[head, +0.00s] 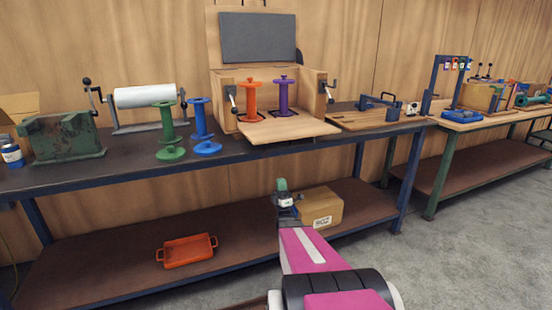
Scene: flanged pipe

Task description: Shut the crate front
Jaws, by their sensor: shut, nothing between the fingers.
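The wooden crate (314,88) stands on the dark workbench against the wall. Its front panel (290,128) is folded down flat and reaches out past the bench's front edge. Its lid (213,42), with a dark grey inner panel, stands up at the back. An orange spool (250,98) and a purple spool (284,97) stand in the crate. A latch with a lever sits on each side of the crate. My gripper (281,184) is small in the picture, below the front panel and apart from it in the picture. It is shut and empty.
A green spool (168,132) and a blue spool (201,128) stand left of the crate, near the panel. A wooden board with a blue clamp (378,106) is at right. A cardboard box (322,206) and orange tray (187,250) are on the lower shelf.

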